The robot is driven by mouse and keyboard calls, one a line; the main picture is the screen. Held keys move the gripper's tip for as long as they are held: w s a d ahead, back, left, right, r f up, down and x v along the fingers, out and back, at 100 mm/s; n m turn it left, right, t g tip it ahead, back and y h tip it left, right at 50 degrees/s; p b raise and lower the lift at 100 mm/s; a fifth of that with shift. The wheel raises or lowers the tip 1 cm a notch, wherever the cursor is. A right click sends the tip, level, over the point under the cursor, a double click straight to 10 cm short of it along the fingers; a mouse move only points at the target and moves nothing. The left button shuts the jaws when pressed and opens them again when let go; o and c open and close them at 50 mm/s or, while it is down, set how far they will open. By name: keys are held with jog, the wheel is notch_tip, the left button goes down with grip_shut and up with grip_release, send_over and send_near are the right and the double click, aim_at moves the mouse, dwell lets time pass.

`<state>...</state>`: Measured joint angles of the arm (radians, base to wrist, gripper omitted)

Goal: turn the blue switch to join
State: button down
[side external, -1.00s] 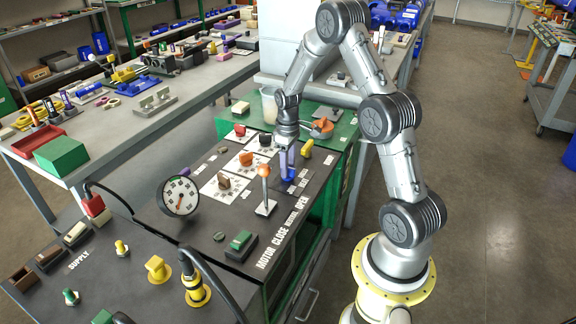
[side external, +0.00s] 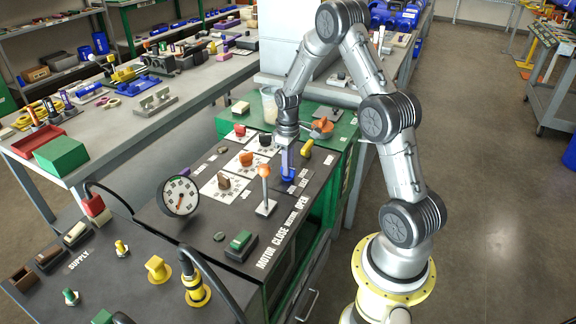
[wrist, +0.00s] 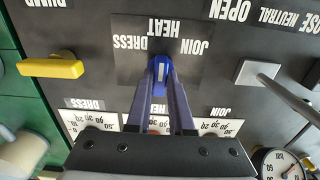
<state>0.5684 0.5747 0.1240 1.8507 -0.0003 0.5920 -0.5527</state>
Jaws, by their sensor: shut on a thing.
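The blue switch (wrist: 161,73) sits on a dark plate (wrist: 190,85) lettered DRESS, HEAT and JOIN, upside down in the wrist view. My gripper (wrist: 162,92) is shut on the blue switch, with a finger along each side of it. The switch's pale-marked end lies near the HEAT word, between DRESS and JOIN. In the side view the blue switch (side external: 288,175) shows low between my gripper's fingers (side external: 287,160), which point straight down. The fingers hide part of the switch there.
An orange-knobbed lever (side external: 265,185) stands close to the left of my gripper, and a yellow handle (side external: 307,147) close to its right. Dials with orange (side external: 246,159) and brown knobs (side external: 224,181) lie to the left. A round gauge (side external: 180,197) stands farther left.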

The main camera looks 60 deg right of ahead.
jog(key=m, duration=0.9)
jog(key=shift+r+m, duration=0.1)
jog(key=shift+m, duration=0.2)
dwell(0.6)
jog(key=c, duration=0.8)
grip_release()
notch_tip(320, 180, up, 14)
